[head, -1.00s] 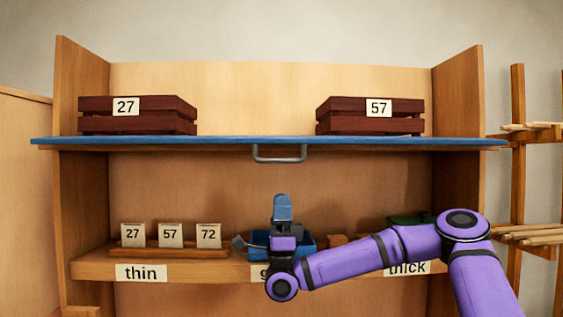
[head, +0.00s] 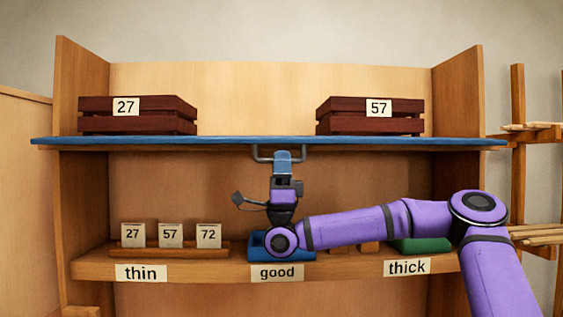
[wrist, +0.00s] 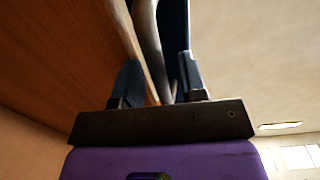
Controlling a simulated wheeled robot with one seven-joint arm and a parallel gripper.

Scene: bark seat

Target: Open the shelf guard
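The shelf guard (head: 220,141) is a long blue panel, seen edge-on across the front of the upper shelf in the head view. A grey bar handle (head: 257,154) hangs below its middle. My gripper (head: 283,158) points up at this handle, and its blue fingers overlap the bar and hide part of it. In the wrist view, the two dark fingers of my gripper (wrist: 158,78) stand apart. The grey handle (wrist: 149,45) runs up between them, with gaps visible at its sides. A dark blue strip of the guard (wrist: 177,40) shows to its right.
Two dark red crates, 27 (head: 137,123) and 57 (head: 370,123), stand on the upper shelf. The lower shelf (head: 210,268) holds number cards (head: 171,235), a blue tray (head: 307,249) and a green item (head: 422,245). A wooden rack (head: 518,130) stands at the right.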

